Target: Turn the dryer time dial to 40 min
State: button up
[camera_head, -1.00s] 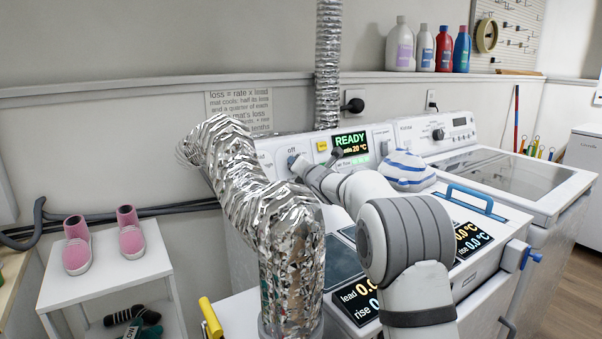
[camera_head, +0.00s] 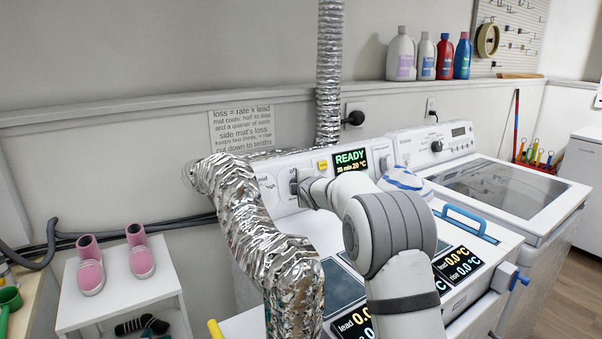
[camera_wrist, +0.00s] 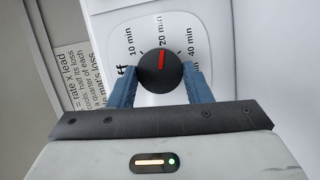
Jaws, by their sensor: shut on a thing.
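The dryer time dial (camera_wrist: 160,66) is a round black knob with a red pointer on a white panel. In the wrist view its pointer aims upward, near the 20 min label. The 10 min label lies to its left and 40 min to its right. The blue fingers of my gripper (camera_wrist: 161,82) sit on either side of the knob, shut on it. In the head view my gripper (camera_head: 301,187) is at the panel and mostly covers the dial. The dryer display (camera_head: 351,162) reads READY, with a minutes figure that looks like 25, and 20 °C.
A silver foil duct (camera_head: 245,215) stands close left of my arm. A washer (camera_head: 500,180) stands farther right. Pink shoes (camera_head: 140,250) sit on a white stand at left.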

jog(key=m+p, duration=0.2)
jog(key=p, duration=0.5)
jog(key=r+m+g+p, duration=0.1)
jog(key=m+p, duration=0.1)
jog(key=p, duration=0.6)
jog(key=m+g+p, duration=0.1)
jog(key=m+p, duration=0.1)
jog(key=p, duration=0.5)
jog(key=shift+w+d+r+m, duration=0.1)
jog(key=shift+w+r+m, duration=0.2)
jog(key=shift+m, duration=0.1)
jog(key=shift+f+m+g+y+p, duration=0.15)
jog(key=shift+m+g+y+p, duration=0.15)
jog(key=shift+p, duration=0.85)
jog(key=shift+f, duration=0.15)
jog(key=o, duration=1)
jog(key=shift+f, duration=0.2)
jog(key=shift+s, duration=0.2)
